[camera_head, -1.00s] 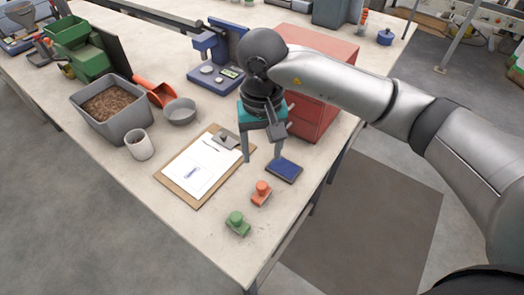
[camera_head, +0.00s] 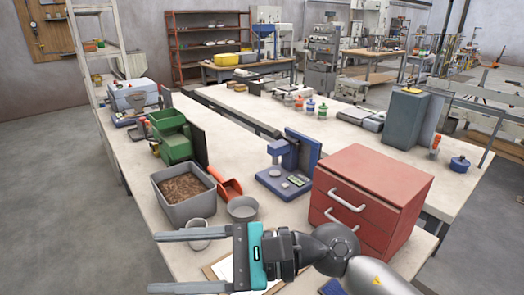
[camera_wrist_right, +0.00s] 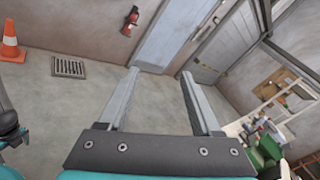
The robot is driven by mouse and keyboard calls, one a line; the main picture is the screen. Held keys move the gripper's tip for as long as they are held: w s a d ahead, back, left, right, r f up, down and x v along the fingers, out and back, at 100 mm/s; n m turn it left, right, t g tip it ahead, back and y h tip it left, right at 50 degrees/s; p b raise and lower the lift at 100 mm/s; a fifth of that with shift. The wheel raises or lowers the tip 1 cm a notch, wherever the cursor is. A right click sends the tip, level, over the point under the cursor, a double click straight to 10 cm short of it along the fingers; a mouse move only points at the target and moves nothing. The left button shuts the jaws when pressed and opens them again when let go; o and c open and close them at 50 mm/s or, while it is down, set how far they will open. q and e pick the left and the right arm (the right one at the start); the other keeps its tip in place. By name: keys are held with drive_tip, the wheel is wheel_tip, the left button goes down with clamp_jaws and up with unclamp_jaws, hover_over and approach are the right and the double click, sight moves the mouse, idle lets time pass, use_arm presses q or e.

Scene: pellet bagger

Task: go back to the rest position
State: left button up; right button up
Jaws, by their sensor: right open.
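My right gripper (camera_head: 168,262) is in the lower middle of the head view, with its two fingers pointing left. The fingers are spread apart and nothing is between them. In the right wrist view the open fingers (camera_wrist_right: 160,95) point out over empty floor towards a wall and a door. The gripper hangs above the near part of the workbench (camera_head: 200,215) and covers most of the clipboard (camera_head: 215,268).
Open floor (camera_head: 60,180) lies to the left.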

drive_tip(key=w+d+r+m+t+h, duration=0.1)
drive_tip(key=w+d+r+m+t, duration=0.35)
drive_tip(key=m+t, duration=0.65)
drive_tip(key=w+d+r+m+t, duration=0.45)
drive_tip(key=m+t, duration=0.35)
drive_tip(key=m, duration=0.7)
drive_tip(key=w+d+f+m+g+h, duration=0.2)
drive_tip(key=d+f+m+h, duration=1.5)
drive_tip(key=m, duration=0.6)
drive_tip(key=s+d+f+m+g, duration=0.2)
drive_tip(key=s+f+m+g, duration=0.95)
drive_tip(key=s+f, duration=0.85)
wheel_tip(320, 180, down, 21)
drive_tip(key=s+n+g+b, duration=0.2)
drive_tip(key=b, duration=0.1)
drive_tip(key=s+d+f+g+b, duration=0.1)
drive_tip(key=s+d+f+b, duration=0.1)
drive_tip(key=s+f, duration=1.3)
wheel_tip(320, 180, down, 3)
drive_tip(key=shift+s+y, duration=0.3)
drive_tip(key=shift+s, duration=0.05)
